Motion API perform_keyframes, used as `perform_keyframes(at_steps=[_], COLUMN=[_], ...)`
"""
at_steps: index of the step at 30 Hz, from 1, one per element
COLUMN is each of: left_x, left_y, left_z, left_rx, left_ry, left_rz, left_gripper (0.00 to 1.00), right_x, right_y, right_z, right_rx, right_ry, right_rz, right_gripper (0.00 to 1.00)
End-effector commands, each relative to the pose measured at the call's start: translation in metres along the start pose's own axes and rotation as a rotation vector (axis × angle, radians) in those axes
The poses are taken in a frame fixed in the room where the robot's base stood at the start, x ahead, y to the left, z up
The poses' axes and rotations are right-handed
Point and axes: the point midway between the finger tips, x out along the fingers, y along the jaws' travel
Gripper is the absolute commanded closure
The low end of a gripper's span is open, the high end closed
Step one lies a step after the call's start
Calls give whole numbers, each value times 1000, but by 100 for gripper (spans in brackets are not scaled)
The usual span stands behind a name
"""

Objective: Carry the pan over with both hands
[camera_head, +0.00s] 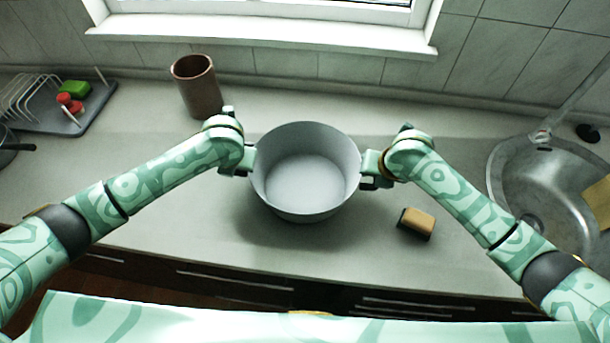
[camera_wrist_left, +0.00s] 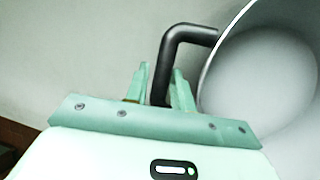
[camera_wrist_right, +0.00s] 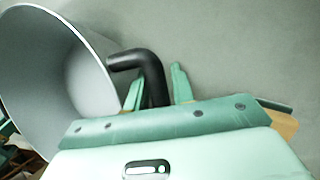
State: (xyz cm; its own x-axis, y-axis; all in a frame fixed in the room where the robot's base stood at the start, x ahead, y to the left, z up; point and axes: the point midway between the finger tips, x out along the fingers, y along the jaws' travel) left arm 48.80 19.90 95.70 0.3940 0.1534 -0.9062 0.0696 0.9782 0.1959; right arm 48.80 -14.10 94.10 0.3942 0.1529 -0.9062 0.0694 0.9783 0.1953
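The pan (camera_head: 305,180) is a deep, empty grey-white pot, upright above the counter in the middle of the head view. Its black bent handles stick out at both sides: the left handle (camera_wrist_left: 161,80) shows in the left wrist view, the right handle (camera_wrist_right: 153,82) in the right wrist view. My left gripper (camera_wrist_left: 162,82) has its fingers closed around the left handle. My right gripper (camera_wrist_right: 158,85) has its fingers closed around the right handle. The pan's underside is hidden, so I cannot tell whether it touches the counter.
A brown cup (camera_head: 197,88) stands behind and left of the pan. A sponge (camera_head: 416,223) lies at the front right. A steel sink (camera_head: 510,190) is at the right, and a dish rack tray (camera_head: 88,118) at the far left. The counter's front edge is close.

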Motion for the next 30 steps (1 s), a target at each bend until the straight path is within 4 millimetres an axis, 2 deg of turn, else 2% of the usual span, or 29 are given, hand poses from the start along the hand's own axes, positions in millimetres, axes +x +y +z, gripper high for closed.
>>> perform_keyframes(at_steps=[1, 2, 3, 30], left_x=[0, 0, 0, 0], left_y=[0, 0, 0, 0], left_z=[0, 0, 0, 0], left_rx=[0, 0, 0, -1], left_ry=[0, 0, 0, -1], left_rz=[0, 0, 0, 1], left_gripper=[90, 98, 100, 100], right_x=[0, 0, 0, 0], right_y=[0, 0, 0, 0], right_z=[0, 0, 0, 0], right_rx=[0, 0, 0, 0], right_ry=[0, 0, 0, -1], right_rz=[0, 0, 0, -1], right_gripper=[90, 98, 100, 100])
